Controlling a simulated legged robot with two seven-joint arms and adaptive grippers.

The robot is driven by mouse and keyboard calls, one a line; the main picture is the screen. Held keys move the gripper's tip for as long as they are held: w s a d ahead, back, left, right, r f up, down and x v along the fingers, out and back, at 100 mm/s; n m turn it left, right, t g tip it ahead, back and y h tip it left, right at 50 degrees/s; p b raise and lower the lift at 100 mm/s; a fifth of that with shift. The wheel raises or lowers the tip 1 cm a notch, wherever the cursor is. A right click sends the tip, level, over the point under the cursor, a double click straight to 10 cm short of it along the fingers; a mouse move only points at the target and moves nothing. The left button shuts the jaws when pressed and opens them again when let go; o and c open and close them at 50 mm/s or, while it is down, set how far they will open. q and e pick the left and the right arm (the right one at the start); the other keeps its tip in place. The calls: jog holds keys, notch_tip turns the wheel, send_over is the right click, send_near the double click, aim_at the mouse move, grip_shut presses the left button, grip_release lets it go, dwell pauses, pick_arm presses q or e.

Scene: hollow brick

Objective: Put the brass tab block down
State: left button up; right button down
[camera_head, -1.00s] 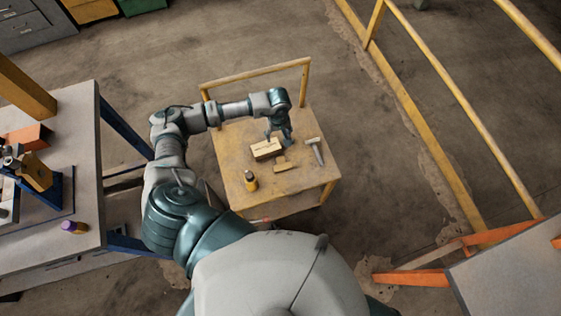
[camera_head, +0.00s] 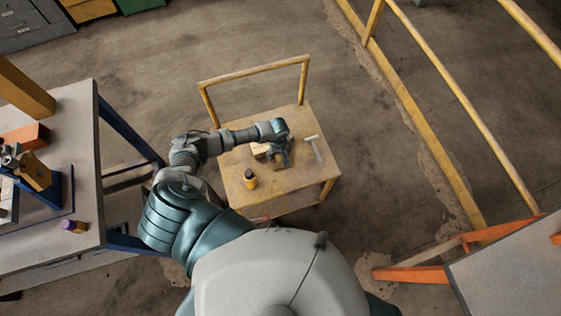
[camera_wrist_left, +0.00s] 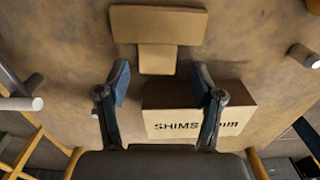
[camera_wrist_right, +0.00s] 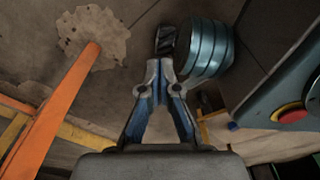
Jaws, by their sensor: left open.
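The brass tab block (camera_wrist_left: 157,24) lies flat on the worn yellow cart top (camera_head: 233,165); in the left wrist view it is a wide bar with a narrower tab. My left gripper (camera_wrist_left: 160,78) is open, with its two fingers apart on either side of the line of the tab, just short of the bar. Nothing is between the fingertips except the tab's end region. In the head view my left gripper (camera_head: 287,157) mostly hides the block. My right gripper (camera_wrist_right: 160,68) is shut and empty, away from the cart.
The SHIMS box (camera_wrist_left: 195,118) stands close to the block, near one left finger. The cart's yellow handle (camera_head: 255,73) rises at the back. A workbench (camera_head: 80,130) is at left.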

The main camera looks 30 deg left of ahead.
pick_arm(q)
jog(key=shift+d+f, duration=0.2)
jog(key=shift+d, duration=0.1)
jog(key=shift+c, duration=1.2)
jog(key=c, duration=0.8)
jog(key=shift+a, duration=0.15)
grip_shut()
